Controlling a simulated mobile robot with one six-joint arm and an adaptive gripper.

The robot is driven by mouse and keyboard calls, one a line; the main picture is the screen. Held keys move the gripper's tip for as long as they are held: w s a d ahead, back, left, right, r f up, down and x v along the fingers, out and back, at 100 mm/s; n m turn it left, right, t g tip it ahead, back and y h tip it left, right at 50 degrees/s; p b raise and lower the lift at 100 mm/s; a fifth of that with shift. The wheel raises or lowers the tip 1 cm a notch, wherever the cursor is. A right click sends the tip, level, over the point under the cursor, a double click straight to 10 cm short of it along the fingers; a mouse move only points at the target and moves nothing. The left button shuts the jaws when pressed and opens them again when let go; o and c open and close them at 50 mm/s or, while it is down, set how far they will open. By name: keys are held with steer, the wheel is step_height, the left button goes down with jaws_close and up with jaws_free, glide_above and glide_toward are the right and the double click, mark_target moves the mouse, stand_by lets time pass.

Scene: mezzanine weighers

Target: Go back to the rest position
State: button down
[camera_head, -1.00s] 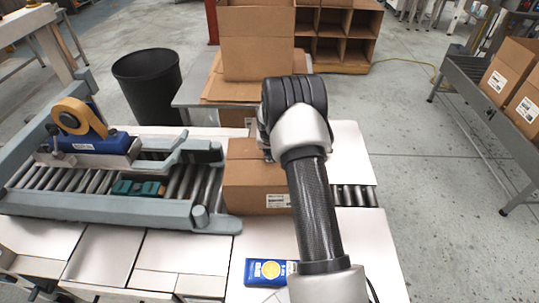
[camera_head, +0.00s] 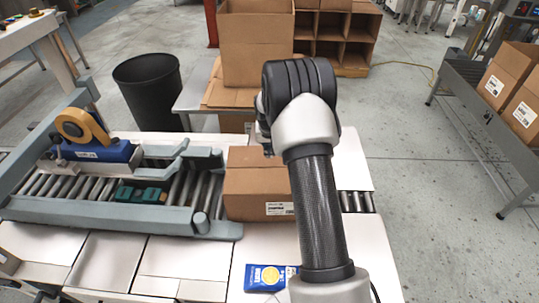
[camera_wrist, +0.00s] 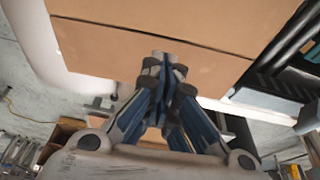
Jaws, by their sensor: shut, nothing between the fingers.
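My gripper (camera_wrist: 165,62) shows in the wrist view with its fingers together and nothing between them. A closed brown carton (camera_wrist: 150,30) lies beyond the fingertips; I cannot tell the exact gap. In the head view the same carton (camera_head: 256,185) sits on the rollers in the middle of the bench, with a white label on its front. My arm stands over the carton's right side and hides part of it. The gripper itself is hidden behind my arm in the head view.
A tape sealer (camera_head: 85,135) stands over the roller conveyor (camera_head: 180,190) on the left. A blue box (camera_head: 268,277) lies on the bench front. A black bin (camera_head: 147,85), an open carton (camera_head: 257,45) and a right-hand conveyor (camera_head: 470,110) with cartons stand around. The right floor is clear.

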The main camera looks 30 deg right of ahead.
steer(key=v, duration=0.5)
steer(key=shift+r+p, duration=0.35)
steer(key=shift+p, duration=0.05)
steer(key=s+a+r+n+t, duration=0.1)
steer(key=s+a+r+n, duration=0.1)
steer(key=s+a+r, duration=0.55)
steer(key=s+a+r+n, duration=0.1)
steer(key=s+a+r, duration=0.3)
steer(key=a+r, duration=0.55)
steer(key=s+a+r+n+y, duration=0.1)
steer(key=s+a, duration=0.4)
steer(key=s, duration=0.6)
steer(key=s+a+r+n+y+b, duration=0.1)
steer(key=s+a, duration=0.3)
steer(key=s, duration=0.7)
steer(key=shift+s+a+r+n+t+b, duration=0.3)
steer(key=shift+a+r+n+t, duration=0.1)
steer(key=shift+n, duration=0.5)
